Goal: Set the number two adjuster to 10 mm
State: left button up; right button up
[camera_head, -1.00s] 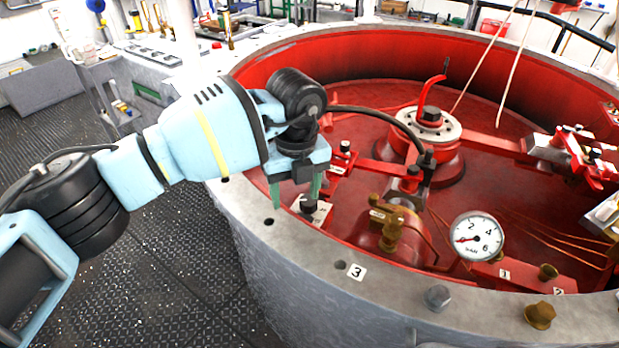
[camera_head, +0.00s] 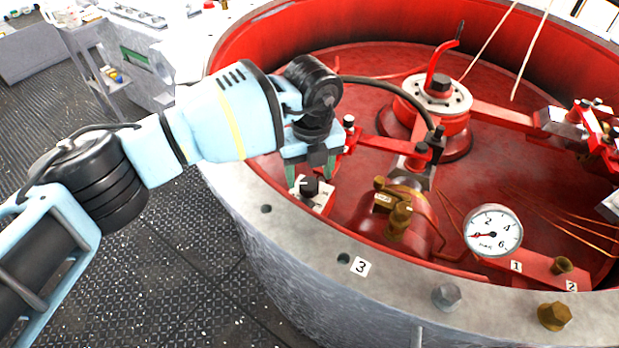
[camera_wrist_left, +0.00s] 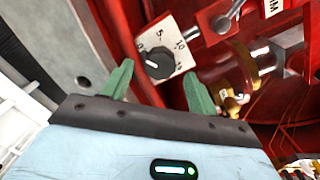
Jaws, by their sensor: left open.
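A black knob (camera_head: 309,188) sits on a white dial plate (camera_head: 318,202) inside the red bowl near its left rim. In the left wrist view the knob (camera_wrist_left: 158,65) shows on the plate (camera_wrist_left: 175,38), with scale figures including 5 and 10. The knob's exact setting is too small to read, and I see no number naming this adjuster. My left gripper (camera_head: 312,168) is open and empty, just above the knob. In the wrist view its green fingers (camera_wrist_left: 158,75) stand either side of the knob, apart from it as far as I can tell. My right gripper is not in view.
A pressure gauge (camera_head: 493,231), brass valve (camera_head: 397,215) and red linkage with a central hub (camera_head: 436,95) stand right of the knob. The grey rim (camera_head: 300,235) bears a label 3 (camera_head: 360,266) and bolts. Labels 1 and 2 are at lower right.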

aim_at(309, 187)
pick_arm(q)
jog(key=shift+f, duration=1.3)
jog(key=shift+c, duration=0.5)
jog(key=c, duration=0.9)
